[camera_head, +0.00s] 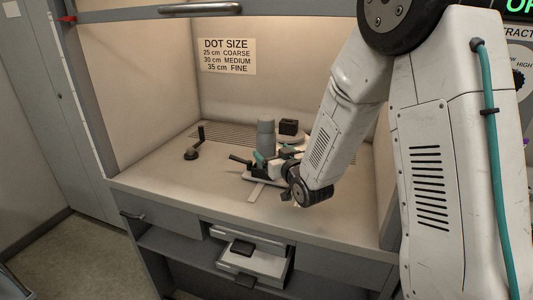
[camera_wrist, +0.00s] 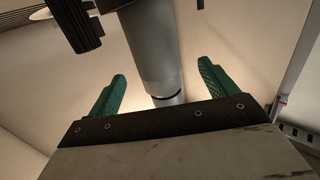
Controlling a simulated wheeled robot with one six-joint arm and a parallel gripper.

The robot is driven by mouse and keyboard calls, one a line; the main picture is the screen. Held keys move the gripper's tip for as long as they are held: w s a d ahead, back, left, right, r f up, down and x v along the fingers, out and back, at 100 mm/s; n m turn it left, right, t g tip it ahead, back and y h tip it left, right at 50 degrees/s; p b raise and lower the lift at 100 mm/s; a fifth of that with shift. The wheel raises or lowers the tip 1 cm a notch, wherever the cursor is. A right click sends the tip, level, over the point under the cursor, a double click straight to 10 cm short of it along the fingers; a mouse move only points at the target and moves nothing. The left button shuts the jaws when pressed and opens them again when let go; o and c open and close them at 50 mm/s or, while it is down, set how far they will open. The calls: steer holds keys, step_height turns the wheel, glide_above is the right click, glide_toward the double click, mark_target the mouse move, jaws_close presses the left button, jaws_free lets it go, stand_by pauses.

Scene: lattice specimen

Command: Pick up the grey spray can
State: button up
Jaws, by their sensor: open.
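The grey spray can (camera_head: 265,135) stands upright on the booth's worktop, with its lower part hidden behind my gripper in the head view. In the wrist view the can (camera_wrist: 152,45) is a large grey cylinder with a dark ring and a narrower end. My gripper (camera_head: 262,158) is beside the can in the head view. Its two green fingers (camera_wrist: 162,85) are spread apart in the wrist view, with the can showing between and beyond them. I cannot tell whether either finger touches it.
A dark block (camera_head: 288,127) on a round pale base stands right behind the can. A sign (camera_head: 227,56) is on the back wall. An open drawer (camera_head: 255,262) juts out below. The worktop's front left is clear.

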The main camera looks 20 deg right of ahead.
steer(key=shift+w+a+f, duration=0.1)
steer(key=shift+w+a, duration=0.05)
steer(key=shift+w, duration=0.35)
steer(key=w, duration=0.7)
steer(key=shift+a, duration=0.3)
steer(key=shift+r, duration=0.2)
steer(key=c, duration=1.3)
steer(key=shift+r, duration=1.7)
steer(key=s+a, duration=0.1)
steer(key=s, duration=0.4)
steer(key=s+a+r, duration=0.1)
steer(key=s+a, duration=0.1)
steer(key=s, duration=0.3)
steer(key=s+a, duration=0.1)
steer(key=s, duration=0.4)
steer(key=shift+s+a+r, duration=0.15)
steer(key=shift+s+r, duration=0.15)
